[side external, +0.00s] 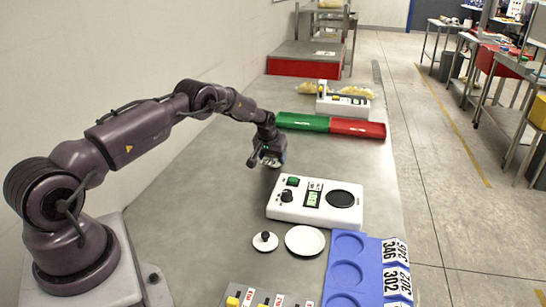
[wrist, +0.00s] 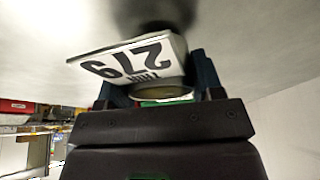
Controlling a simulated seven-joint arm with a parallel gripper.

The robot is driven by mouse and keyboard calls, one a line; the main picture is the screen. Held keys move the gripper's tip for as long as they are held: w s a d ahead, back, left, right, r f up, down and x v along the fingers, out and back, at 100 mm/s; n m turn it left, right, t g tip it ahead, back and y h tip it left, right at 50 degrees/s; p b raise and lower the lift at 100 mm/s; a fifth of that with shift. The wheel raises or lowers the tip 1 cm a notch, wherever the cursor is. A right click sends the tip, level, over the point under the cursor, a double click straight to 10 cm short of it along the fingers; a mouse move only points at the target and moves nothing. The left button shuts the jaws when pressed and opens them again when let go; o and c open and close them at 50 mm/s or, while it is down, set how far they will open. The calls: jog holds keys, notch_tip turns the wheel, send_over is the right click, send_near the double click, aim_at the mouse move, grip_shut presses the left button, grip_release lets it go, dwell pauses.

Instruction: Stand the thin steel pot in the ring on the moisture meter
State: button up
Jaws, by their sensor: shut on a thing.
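My gripper (side external: 268,160) is above the grey bench, behind and left of the moisture meter, and apart from it. In the wrist view my gripper (wrist: 160,85) is shut on the thin steel pot (wrist: 163,93), of which a bit of metal rim shows between the fingers. A white tag marked 279 (wrist: 130,62) sits at the pot, upside down, and hides much of it. The white moisture meter (side external: 290,210) has a green button, a black knob and a small display. A dark round ring area (side external: 340,198) is on its right side, with nothing standing in it.
A white disc (side external: 305,240) and a small knobbed lid (side external: 265,241) lie in front of the meter. A blue tray (side external: 372,250) with round recesses and number cards (side external: 397,283) is at front right.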

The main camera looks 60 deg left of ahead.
jog(key=shift+f, duration=0.2)
jog(key=shift+f, duration=0.1)
jog(key=o, duration=1)
